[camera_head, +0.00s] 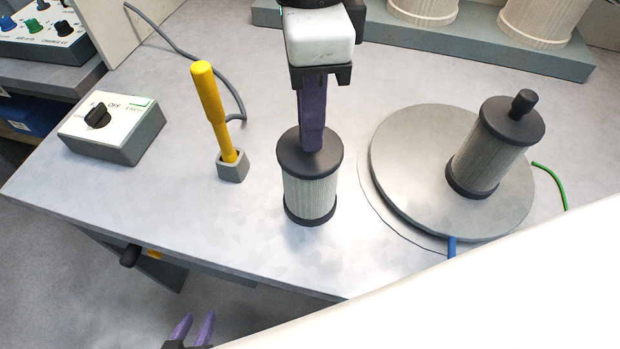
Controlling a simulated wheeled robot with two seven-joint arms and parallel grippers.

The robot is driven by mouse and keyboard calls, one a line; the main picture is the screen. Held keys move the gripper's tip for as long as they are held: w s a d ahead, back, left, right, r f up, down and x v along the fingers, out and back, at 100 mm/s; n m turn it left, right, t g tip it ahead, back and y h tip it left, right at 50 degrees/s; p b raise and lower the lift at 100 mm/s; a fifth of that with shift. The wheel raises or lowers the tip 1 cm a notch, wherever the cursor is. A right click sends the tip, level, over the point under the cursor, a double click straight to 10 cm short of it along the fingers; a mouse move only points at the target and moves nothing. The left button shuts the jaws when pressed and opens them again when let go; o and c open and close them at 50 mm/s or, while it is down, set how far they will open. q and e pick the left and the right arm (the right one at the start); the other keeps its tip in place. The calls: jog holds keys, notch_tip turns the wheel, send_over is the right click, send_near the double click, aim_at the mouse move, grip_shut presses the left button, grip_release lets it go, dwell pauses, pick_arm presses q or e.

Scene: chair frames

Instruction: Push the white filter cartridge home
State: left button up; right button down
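A pale pleated filter cartridge (310,197) with black caps stands upright on the bench at centre. My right gripper (312,148) comes down over its top, with purple fingers at the lid. The fingers hide any knob there, and I cannot tell whether they grip it. A second pale cartridge (486,160) with a black knob stands, leaning in the picture, on a round grey disc (405,185) at right. I cannot tell which one is the task's cartridge. My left gripper (193,326) is at the bottom edge, below the bench front, with its fingers apart and empty.
A yellow-handled tool (211,105) stands in a small grey holder (232,172). A switch box (113,130) sits at left. A grey block (480,45) bears pale cylinders at the back. Green (551,183) and blue (451,247) cables meet the disc. A large white shape covers the lower right.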

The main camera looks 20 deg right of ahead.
jog(key=shift+r+p, duration=1.2)
jog(key=shift+r, duration=1)
jog(key=shift+f, duration=0.1)
